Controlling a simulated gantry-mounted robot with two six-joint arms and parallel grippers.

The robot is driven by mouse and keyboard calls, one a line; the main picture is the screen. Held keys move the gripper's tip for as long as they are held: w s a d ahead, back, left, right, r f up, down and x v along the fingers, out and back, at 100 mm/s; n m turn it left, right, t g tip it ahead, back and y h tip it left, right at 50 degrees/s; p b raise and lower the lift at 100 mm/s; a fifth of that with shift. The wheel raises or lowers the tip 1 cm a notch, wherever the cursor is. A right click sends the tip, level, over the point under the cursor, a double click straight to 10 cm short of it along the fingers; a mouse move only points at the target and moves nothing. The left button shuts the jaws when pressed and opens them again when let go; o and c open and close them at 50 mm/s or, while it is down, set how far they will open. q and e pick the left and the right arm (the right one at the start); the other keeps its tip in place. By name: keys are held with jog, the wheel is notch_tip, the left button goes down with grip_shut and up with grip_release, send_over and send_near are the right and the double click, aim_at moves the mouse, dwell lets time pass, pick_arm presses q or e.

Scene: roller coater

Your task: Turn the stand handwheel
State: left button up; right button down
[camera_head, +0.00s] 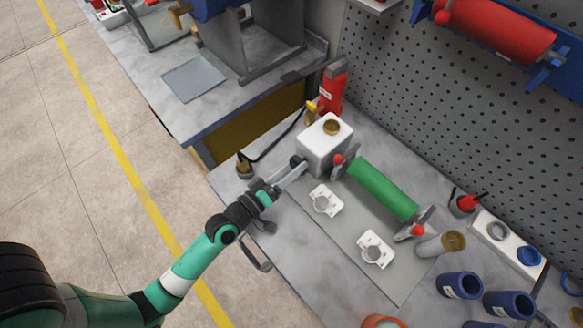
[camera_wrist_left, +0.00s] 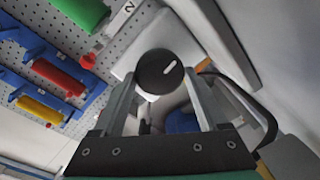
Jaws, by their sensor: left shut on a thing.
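The handwheel (camera_head: 296,161) is a small dark round knob on the near left side of a white box-shaped unit (camera_head: 318,150) with a brass cap. In the left wrist view the handwheel (camera_wrist_left: 160,70) is black with a white mark on its face, turned slightly off level. My left gripper (camera_head: 300,169) reaches in from the left at the bench. It is shut on the handwheel, with one finger on each side in the left wrist view (camera_wrist_left: 160,85). A green roller (camera_head: 382,188) sits in a stand with red end knobs just right of the unit. My right gripper is not in view.
Two white brackets (camera_head: 323,199) lie on a grey plate (camera_head: 400,282) in front of the roller. Blue cups (camera_head: 459,285) stand at the lower right. A red bottle (camera_head: 332,88) stands behind the unit. A pegboard (camera_head: 440,110) closes off the back.

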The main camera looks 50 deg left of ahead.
pick_arm(q)
jog(key=shift+r, duration=0.1)
jog(key=o, duration=1.3)
jog(key=shift+s, duration=0.1)
jog(key=s+b, duration=0.1)
jog(key=s, duration=0.2)
jog(key=s+b, duration=0.2)
jog(key=s, duration=0.2)
jog(key=s+d+b, duration=0.1)
jog(key=s+b, duration=0.1)
jog(key=s, duration=0.1)
jog(key=shift+s, duration=0.35)
jog(key=shift+s+d, duration=0.1)
jog(key=shift+s, duration=0.2)
jog(key=shift+r, duration=0.25)
